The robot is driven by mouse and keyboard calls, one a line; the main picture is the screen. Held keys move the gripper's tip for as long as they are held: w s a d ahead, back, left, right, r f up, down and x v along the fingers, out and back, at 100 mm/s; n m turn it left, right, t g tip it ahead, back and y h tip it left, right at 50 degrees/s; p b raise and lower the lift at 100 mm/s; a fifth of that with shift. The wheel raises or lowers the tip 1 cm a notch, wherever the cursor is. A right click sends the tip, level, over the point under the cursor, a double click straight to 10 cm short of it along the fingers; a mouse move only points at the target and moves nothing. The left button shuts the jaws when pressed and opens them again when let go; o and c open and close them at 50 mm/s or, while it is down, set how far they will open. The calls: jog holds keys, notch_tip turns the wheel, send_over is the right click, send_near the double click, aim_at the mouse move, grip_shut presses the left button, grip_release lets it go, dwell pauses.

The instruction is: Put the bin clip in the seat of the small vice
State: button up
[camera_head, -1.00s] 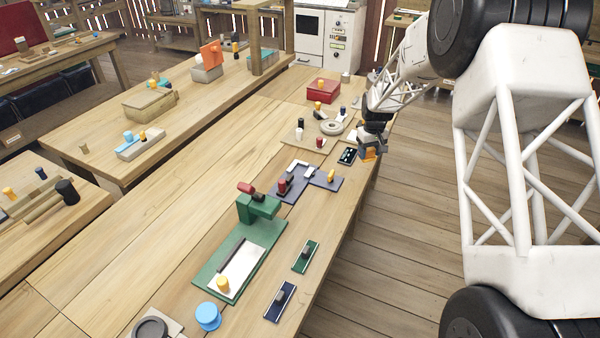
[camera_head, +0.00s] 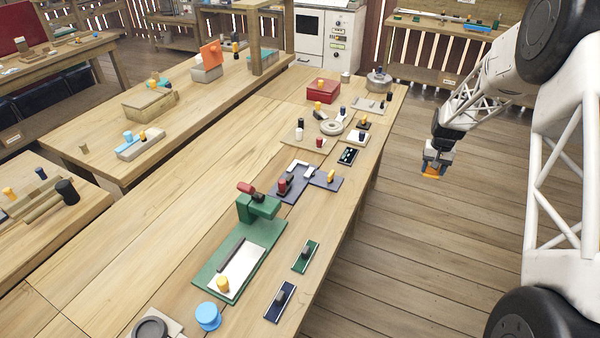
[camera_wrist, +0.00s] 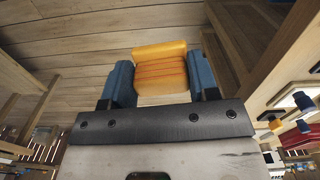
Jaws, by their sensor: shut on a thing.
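My gripper (camera_head: 433,167) hangs over the floor, to the right of the long bench and clear of its edge. It is shut on an orange block, which I take for the bin clip (camera_head: 431,173). In the wrist view the orange, ribbed clip (camera_wrist: 160,66) sits between the two blue fingers of my gripper (camera_wrist: 158,82). A low slate-purple fixture (camera_head: 325,180) with a red knob and a pale bracket lies on the bench. It may be the small vice, but I cannot tell for sure. Its seat is too small to make out.
A green fixture (camera_head: 222,262) with a raised head stands nearer on the bench (camera_head: 150,235). Small green (camera_head: 306,256) and navy (camera_head: 280,302) plates lie near its right edge. A red box (camera_head: 322,91) and a round grey pot (camera_head: 379,80) stand at the far end. The floor below my gripper is clear.

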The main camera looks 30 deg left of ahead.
jog(key=shift+s+d, duration=0.25)
jog(key=shift+d, duration=0.25)
jog(key=shift+s+a, duration=0.15)
jog(key=shift+s, duration=0.15)
jog(key=s+a+n, duration=0.5)
jog(key=s+a, duration=0.3)
jog(key=a, duration=0.3)
jog(key=s+a+r+n, duration=0.1)
jog(key=s+a+n, duration=0.5)
jog(key=s+a, duration=0.3)
jog(key=s+a+n, duration=0.5)
jog(key=s+a, duration=0.3)
jog(key=a, duration=0.7)
jog(key=shift+s+r+n, duration=0.15)
jog(key=shift+s+n, duration=0.05)
jog(key=shift+n, duration=0.2)
jog(key=shift+w+a, duration=0.1)
jog(key=shift+a, duration=0.05)
jog(key=w+a, duration=0.3)
jog(key=w, duration=0.1)
jog(key=w+a+f, duration=0.1)
jog(key=w+a, duration=0.2)
jog(key=w, duration=0.1)
jog(key=w+a, duration=0.3)
jog(key=w, duration=0.1)
jog(key=shift+w+a+f, duration=0.2)
jog(key=shift+w+f, duration=0.05)
jog(key=shift+w, duration=0.05)
jog(key=shift+f, duration=1.75)
jog(key=shift+f, duration=0.1)
